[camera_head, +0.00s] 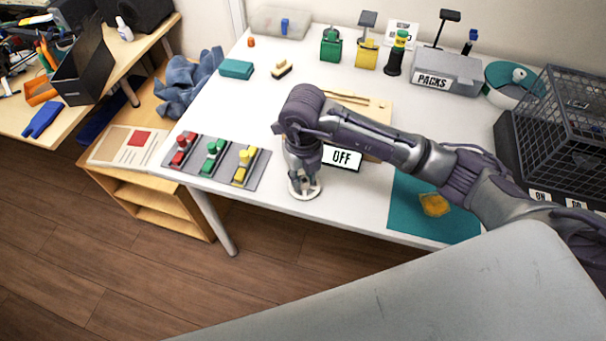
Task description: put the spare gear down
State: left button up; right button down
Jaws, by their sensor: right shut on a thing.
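I cannot tell whether the piece touches the table. The fingers hide much of it. My left gripper is out of view.
A grey board (213,162) with red, green and yellow pieces lies to the left. A teal mat (462,224) with a yellow piece (434,204) lies to the right. A PACKS box (446,72) and black wire cage (565,120) stand behind. The left-middle tabletop is clear.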

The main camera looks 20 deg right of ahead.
jog(key=c, duration=0.9)
grip_release()
jog(key=shift+f, duration=0.1)
jog(key=shift+c, duration=0.2)
jog(key=shift+r, duration=0.3)
notch_tip(320, 180, up, 12)
jog(key=shift+f+b, duration=0.15)
jog(key=shift+b, duration=0.25)
